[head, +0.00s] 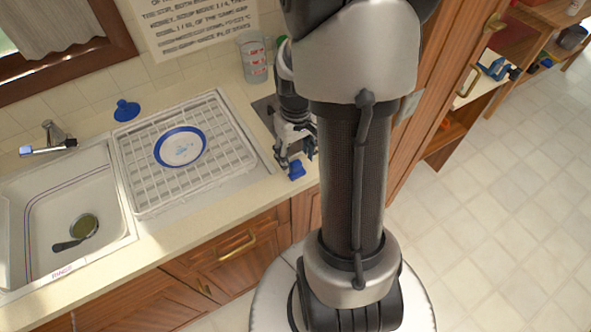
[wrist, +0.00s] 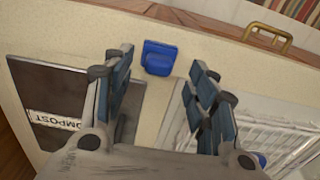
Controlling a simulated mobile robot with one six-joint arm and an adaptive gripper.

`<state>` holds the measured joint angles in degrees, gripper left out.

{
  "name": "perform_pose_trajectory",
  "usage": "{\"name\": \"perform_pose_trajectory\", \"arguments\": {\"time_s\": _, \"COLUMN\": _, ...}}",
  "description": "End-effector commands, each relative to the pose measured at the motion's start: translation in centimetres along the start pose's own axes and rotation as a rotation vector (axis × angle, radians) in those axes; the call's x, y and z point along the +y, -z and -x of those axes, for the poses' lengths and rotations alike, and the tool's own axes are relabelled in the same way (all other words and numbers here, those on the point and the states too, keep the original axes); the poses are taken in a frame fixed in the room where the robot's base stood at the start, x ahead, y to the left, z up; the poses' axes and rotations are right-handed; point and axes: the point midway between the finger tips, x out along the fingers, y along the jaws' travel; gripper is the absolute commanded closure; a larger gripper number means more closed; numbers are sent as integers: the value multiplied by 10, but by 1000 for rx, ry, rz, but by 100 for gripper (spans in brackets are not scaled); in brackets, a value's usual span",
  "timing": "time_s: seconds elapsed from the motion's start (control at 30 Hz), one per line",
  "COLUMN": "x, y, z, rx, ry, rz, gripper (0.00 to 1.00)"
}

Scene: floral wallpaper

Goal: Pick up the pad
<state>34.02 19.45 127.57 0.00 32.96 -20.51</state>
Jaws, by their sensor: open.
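A small blue block-like thing, which looks like the pad (head: 296,170), sits on the beige counter near its front edge. In the wrist view the pad (wrist: 160,57) is just beyond the gap between my fingertips. My gripper (head: 295,157) points down at the counter, close beside the pad in the head view. In the wrist view my gripper (wrist: 160,72) is open, with a finger on each side and nothing held. The pad stands apart from both fingers there.
A dark compost panel (wrist: 62,95) lies left of the fingers. A white drying rack (head: 150,205) holds a blue-rimmed plate (head: 180,147). A sink (head: 50,235) is at left. A clear cup (head: 253,60) and blue funnel-like thing (head: 126,110) stand near the wall.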

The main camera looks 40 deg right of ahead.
Motion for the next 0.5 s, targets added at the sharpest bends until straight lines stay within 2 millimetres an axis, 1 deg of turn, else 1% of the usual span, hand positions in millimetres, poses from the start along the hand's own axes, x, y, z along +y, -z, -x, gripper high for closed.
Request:
{"name": "perform_pose_trajectory", "arguments": {"time_s": 0.03, "x": 0, "y": 1, "z": -11, "rx": -3, "ry": 1, "rz": 0, "gripper": 48}}
{"name": "perform_pose_trajectory", "arguments": {"time_s": 0.2, "x": 1, "y": 3, "z": -37, "rx": -2, "ry": 1, "rz": 0, "gripper": 48}}
{"name": "perform_pose_trajectory", "arguments": {"time_s": 0.3, "x": 1, "y": 3, "z": -43, "rx": -1, "ry": 0, "rz": 0, "gripper": 48}}
{"name": "perform_pose_trajectory", "arguments": {"time_s": 0.5, "x": 1, "y": 3, "z": -42, "rx": 0, "ry": 0, "rz": 0, "gripper": 48}}
